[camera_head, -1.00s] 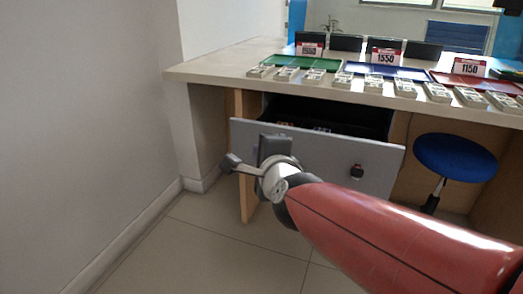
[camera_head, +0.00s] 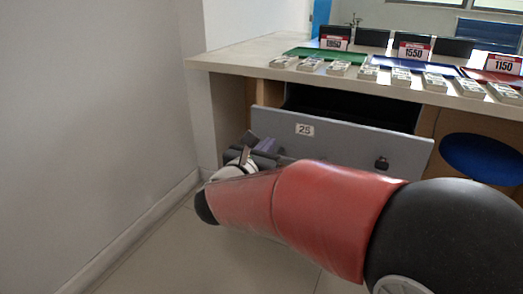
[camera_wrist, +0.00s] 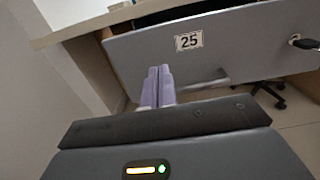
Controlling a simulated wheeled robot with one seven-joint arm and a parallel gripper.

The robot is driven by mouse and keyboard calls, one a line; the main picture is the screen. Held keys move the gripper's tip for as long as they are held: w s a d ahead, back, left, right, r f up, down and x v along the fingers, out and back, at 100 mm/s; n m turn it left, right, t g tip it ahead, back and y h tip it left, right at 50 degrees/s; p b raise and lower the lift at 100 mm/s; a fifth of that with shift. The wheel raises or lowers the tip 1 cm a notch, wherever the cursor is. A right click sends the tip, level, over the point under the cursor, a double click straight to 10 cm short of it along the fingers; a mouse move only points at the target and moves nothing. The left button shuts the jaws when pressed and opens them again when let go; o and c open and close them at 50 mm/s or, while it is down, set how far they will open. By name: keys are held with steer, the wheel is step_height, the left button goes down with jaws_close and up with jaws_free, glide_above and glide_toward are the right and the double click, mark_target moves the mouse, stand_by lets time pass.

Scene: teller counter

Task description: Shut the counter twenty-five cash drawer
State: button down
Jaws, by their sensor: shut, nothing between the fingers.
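The cash drawer (camera_head: 345,136) under the counter has a grey front with a "25" label and stands pulled out, its dark inside showing. A dark knob or lock (camera_head: 381,163) sits on the right of its front. In the wrist view the drawer front (camera_wrist: 245,43) fills the upper part, with the label (camera_wrist: 189,40) near its middle and a bar handle (camera_wrist: 205,86) below. My gripper (camera_head: 262,147) is in front of the drawer's left part. In the wrist view its pale purple fingers (camera_wrist: 158,84) are together, empty, pointing at the front. Whether they touch it I cannot tell.
The counter top (camera_head: 255,62) above holds a green tray (camera_head: 318,54), a blue tray (camera_head: 405,66), number signs and several banknote bundles. A blue stool (camera_head: 482,158) stands at right. A wall (camera_head: 100,120) bounds the left; open floor lies before the drawer.

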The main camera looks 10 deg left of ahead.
mark_target(285, 127)
steer(key=p+x, duration=0.1)
steer(key=x, duration=0.7)
steer(key=shift+w+d, duration=0.1)
steer(key=shift+w, duration=0.15)
steer(key=shift+f, duration=0.1)
steer(key=shift+w+d+f+b, duration=0.1)
steer(key=shift+w+d+b, duration=0.1)
steer(key=shift+w+b, duration=0.4)
steer(key=b+x, duration=0.3)
steer(key=x, duration=2)
steer(key=shift+w+b, duration=0.15)
steer(key=shift+b, duration=0.15)
steer(key=shift+d+r, duration=0.1)
steer(key=shift+r, duration=0.25)
steer(key=shift+d, duration=0.1)
